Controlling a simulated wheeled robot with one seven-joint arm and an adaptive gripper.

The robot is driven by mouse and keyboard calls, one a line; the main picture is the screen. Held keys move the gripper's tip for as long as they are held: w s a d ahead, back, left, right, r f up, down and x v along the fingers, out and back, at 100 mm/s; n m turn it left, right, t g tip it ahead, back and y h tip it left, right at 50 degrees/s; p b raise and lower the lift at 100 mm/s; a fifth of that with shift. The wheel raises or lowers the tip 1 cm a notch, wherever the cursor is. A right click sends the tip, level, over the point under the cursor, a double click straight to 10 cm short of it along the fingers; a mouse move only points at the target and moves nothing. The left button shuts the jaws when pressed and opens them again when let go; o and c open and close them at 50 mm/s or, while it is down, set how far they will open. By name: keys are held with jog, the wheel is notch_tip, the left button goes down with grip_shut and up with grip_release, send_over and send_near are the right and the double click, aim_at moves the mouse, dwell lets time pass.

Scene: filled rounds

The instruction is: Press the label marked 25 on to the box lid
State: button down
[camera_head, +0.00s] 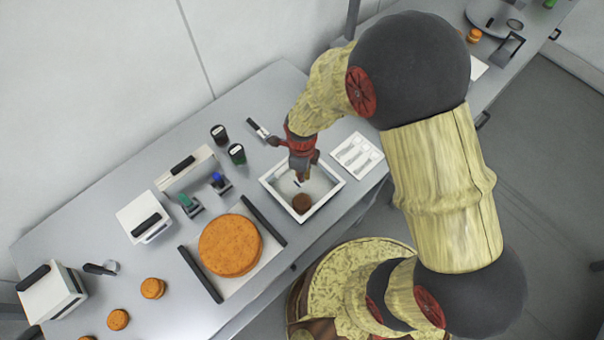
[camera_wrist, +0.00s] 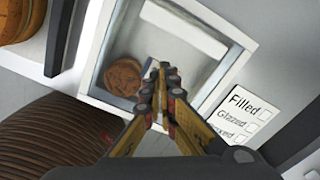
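A white-rimmed box (camera_head: 330,192) stands on the counter below my gripper (camera_head: 300,178). In the wrist view the box (camera_wrist: 97,60) has a broad white frame, with a brown round (camera_wrist: 124,77) showing inside. A pale rectangle (camera_wrist: 184,28) lies across its far part. My gripper (camera_wrist: 160,88) is over the box, its fingertips drawn close together. A small pale sliver shows by the tips; I cannot tell whether it is a label held between them. No number 25 is readable. Contact between fingertips and box cannot be judged.
A white card (camera_head: 357,155) with tick boxes lies right of the box; "Filled" and "Glazed" are readable on it. A large orange round (camera_head: 230,245) lies between dark bars at left. Two dark jars (camera_head: 237,154) and small stamps (camera_head: 189,205) stand behind it.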

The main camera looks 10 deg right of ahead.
jog(key=shift+f+b, duration=0.45)
jog(key=shift+f, duration=0.15)
dwell(1.2)
notch_tip(320, 180, up, 8)
jog(key=p, duration=0.5)
jog(key=shift+p, duration=0.3)
dwell(0.4)
dwell(0.5)
